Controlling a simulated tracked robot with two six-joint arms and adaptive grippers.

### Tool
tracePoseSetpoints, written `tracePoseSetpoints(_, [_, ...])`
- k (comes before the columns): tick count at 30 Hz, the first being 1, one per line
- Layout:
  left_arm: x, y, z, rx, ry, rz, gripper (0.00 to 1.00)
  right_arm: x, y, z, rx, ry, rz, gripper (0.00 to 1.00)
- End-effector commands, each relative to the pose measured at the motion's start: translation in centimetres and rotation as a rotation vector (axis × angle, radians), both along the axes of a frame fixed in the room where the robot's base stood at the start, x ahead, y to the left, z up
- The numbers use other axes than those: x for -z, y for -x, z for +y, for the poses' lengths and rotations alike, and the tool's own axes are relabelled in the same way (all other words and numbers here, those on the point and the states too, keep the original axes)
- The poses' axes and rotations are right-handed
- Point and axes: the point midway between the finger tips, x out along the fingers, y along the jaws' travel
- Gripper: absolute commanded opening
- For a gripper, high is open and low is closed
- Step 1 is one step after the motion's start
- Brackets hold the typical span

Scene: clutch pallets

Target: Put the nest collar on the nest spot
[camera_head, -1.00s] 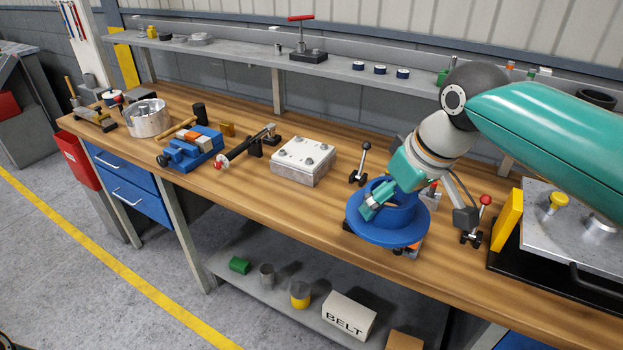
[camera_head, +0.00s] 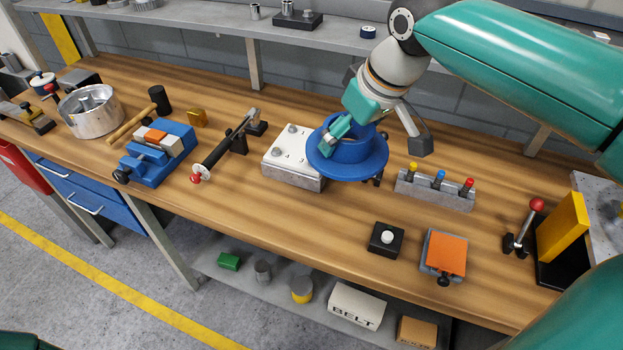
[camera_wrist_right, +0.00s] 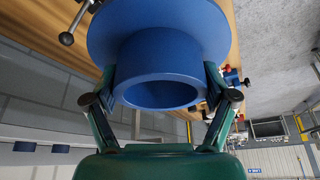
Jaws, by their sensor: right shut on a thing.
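The blue nest collar (camera_head: 366,165), a wide flanged ring with a raised hub, is held over the bench beside the right end of the pale bolted block (camera_head: 296,182). Its flange hides part of that block in the head view. My right gripper (camera_head: 335,136) is shut on the collar's hub. In the right wrist view, its two fingers (camera_wrist_right: 162,100) press on opposite sides of the hub, and the collar (camera_wrist_right: 160,62) shows its open bore. I cannot make out a marked nest spot; the bench under the collar is partly hidden. My left gripper is out of view.
Right of the collar stand a grey rack with coloured knobs (camera_head: 435,190), a black button box (camera_head: 386,240), an orange pad (camera_head: 446,253) and a red-knobbed lever (camera_head: 522,225). Left are a plunger clamp (camera_head: 226,148) and a blue vise (camera_head: 158,155). Front-middle bench is clear.

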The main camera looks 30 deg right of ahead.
Motion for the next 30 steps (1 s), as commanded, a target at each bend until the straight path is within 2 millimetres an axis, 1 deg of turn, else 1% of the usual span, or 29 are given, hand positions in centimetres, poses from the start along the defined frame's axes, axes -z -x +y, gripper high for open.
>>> tracePoseSetpoints(5, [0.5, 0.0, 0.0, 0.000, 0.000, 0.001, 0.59, 3.2, 0.2, -0.2, 0.004, 0.001, 0.006, 0.38])
tracePoseSetpoints(12, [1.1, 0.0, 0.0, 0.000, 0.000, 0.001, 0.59, 9.6, 0.1, -0.1, 0.002, 0.001, 0.008, 0.38])
tracePoseSetpoints(16, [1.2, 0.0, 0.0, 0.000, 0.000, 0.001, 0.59, 12.7, 0.0, 0.1, -0.002, 0.001, 0.006, 0.38])
tracePoseSetpoints(18, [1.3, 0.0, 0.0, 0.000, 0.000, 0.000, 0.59, 13.9, 0.0, 0.1, -0.004, 0.000, 0.005, 0.38])
tracePoseSetpoints(21, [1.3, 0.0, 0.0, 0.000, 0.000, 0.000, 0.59, 15.0, -0.1, 0.2, -0.006, 0.001, 0.002, 0.38])
tracePoseSetpoints(26, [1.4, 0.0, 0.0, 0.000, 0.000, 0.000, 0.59, 15.9, -0.2, 0.2, -0.006, 0.001, 0.002, 0.38])
tracePoseSetpoints(30, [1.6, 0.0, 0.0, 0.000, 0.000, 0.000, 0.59, 18.0, -0.1, 0.3, -0.006, 0.000, 0.005, 0.38])
